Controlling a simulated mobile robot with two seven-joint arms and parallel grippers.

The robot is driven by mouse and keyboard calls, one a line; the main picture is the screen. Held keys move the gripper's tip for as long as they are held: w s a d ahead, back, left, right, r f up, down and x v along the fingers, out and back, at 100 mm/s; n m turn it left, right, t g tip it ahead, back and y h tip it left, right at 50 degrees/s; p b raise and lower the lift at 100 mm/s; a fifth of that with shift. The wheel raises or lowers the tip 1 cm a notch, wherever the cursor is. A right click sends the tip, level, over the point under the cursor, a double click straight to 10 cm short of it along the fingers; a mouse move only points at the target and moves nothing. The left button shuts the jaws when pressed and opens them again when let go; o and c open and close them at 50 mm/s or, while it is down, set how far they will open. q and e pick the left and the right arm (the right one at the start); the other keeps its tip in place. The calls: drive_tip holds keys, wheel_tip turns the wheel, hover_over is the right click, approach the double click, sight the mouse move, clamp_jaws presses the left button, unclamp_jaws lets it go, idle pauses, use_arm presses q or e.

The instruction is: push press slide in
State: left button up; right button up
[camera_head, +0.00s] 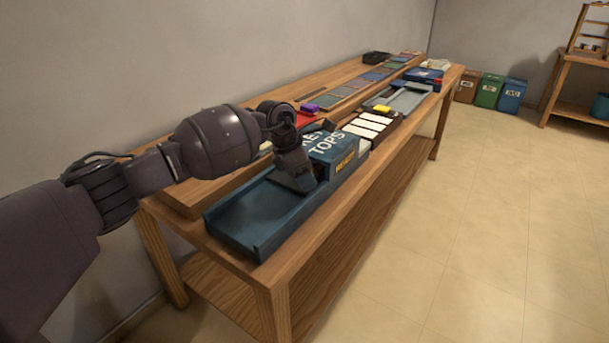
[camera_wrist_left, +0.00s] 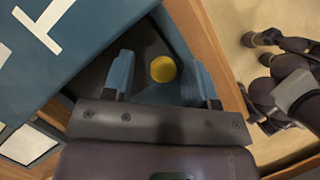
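A blue tray (camera_head: 258,214) sticks out of a blue sleeve box (camera_head: 333,143) lettered "TOPS" at the near end of the bench. The bare floor of the tray shows. My left gripper (camera_head: 300,186) points down into the tray beside the box's near end. In the left wrist view my left gripper (camera_wrist_left: 160,80) has its two blue-grey fingers spread apart. A round yellow spot or knob (camera_wrist_left: 163,69) shows between them, with visible gaps on both sides. The blue box top with white letters (camera_wrist_left: 70,45) is at the left there.
The wooden bench (camera_head: 385,163) holds white key pieces (camera_head: 366,127), a yellow block (camera_head: 382,109), a purple block (camera_head: 309,107) and a grey-green tray (camera_head: 401,101) beyond the box. Bins (camera_head: 488,91) stand on the floor behind. The floor at right is clear.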

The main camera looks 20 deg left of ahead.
use_arm(q)
drive_tip(key=p+v, duration=0.2)
drive_tip(key=v, duration=0.9)
idle(0.5)
